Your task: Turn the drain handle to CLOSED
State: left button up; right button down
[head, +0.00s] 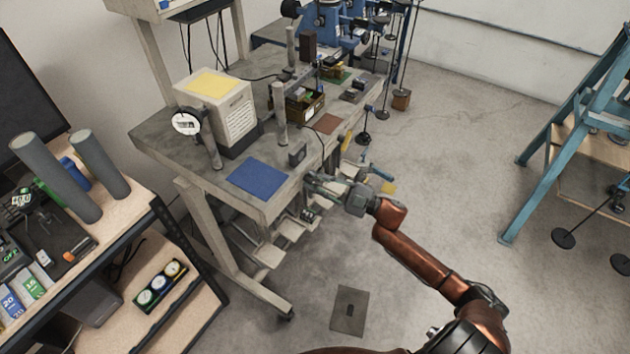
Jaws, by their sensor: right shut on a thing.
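My right gripper (318,186) is at the near right edge of the grey bench (178,128), just right of the blue mat. It is shut on a handle, most likely the drain handle, at the bench edge. The fingers hide most of that handle, and no CLOSED mark can be read at this size. My left gripper is not in view.
A white box with a yellow top (208,82) and a blue mat (257,176) are on the bench. A shelf with tubes (55,175) stands at left, a blue frame (560,130) at right. The floor between is mostly clear.

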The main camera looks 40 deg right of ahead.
dwell(0.3)
jog(key=c, duration=2)
grip_release()
jog(key=shift+o, duration=0.2)
jog(key=v, duration=1.2)
